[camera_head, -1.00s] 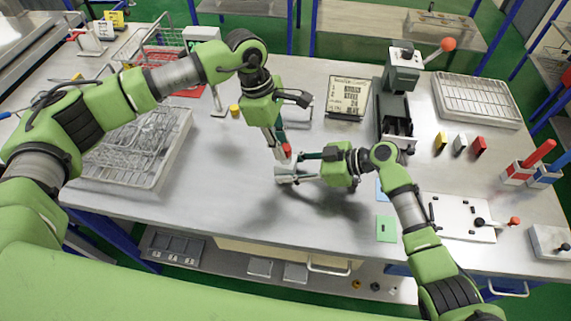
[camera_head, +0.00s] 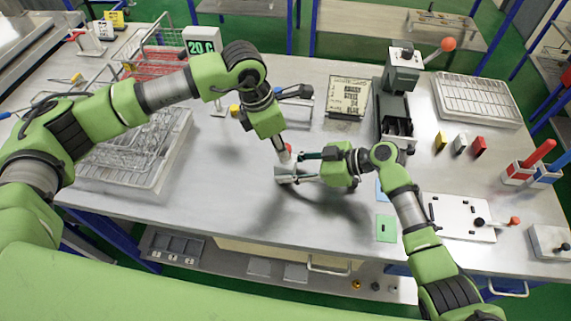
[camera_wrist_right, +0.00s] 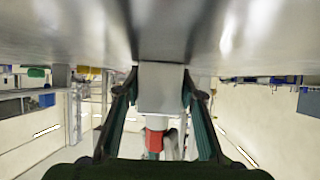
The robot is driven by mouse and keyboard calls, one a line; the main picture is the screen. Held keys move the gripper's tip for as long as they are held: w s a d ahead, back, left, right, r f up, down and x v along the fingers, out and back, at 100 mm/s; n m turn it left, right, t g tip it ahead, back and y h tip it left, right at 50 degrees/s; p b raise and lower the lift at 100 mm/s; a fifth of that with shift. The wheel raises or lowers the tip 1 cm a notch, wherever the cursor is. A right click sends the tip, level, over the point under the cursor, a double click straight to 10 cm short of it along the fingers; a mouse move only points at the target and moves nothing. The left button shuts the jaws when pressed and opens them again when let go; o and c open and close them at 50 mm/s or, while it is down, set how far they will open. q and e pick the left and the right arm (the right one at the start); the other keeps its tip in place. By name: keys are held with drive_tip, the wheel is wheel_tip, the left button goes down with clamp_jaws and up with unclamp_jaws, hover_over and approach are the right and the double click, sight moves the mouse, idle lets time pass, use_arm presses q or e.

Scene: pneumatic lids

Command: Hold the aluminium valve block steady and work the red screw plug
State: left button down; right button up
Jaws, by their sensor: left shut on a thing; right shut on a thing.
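The grey aluminium valve block (camera_head: 286,174) is held just above the middle of the table. My right gripper (camera_head: 296,167) comes from the right and is shut on it. In the right wrist view, the block (camera_wrist_right: 162,85) sits between both fingers, with the table side at the top. The red screw plug (camera_wrist_right: 154,140) shows at the block's other end, away from the table. My left gripper (camera_head: 283,148) points down from above and is shut on the plug, its fingers largely hiding the plug in the head view. How far the plug is screwed in cannot be told.
A wire basket tray (camera_head: 140,150) lies at the left. A green press (camera_head: 398,95) and a sign (camera_head: 347,97) stand behind the grippers. Small yellow, grey and red blocks (camera_head: 460,144) and a lever plate (camera_head: 455,218) are at the right.

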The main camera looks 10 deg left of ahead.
use_arm(q)
drive_tip(key=n, duration=0.4)
drive_tip(key=shift+s+d+n+t+y, duration=0.2)
drive_tip(key=shift+n+t+y, duration=0.1)
drive_tip(key=shift+t, duration=0.1)
drive_tip(key=c, duration=1.8)
unclamp_jaws()
drive_tip(key=shift+c, duration=0.9)
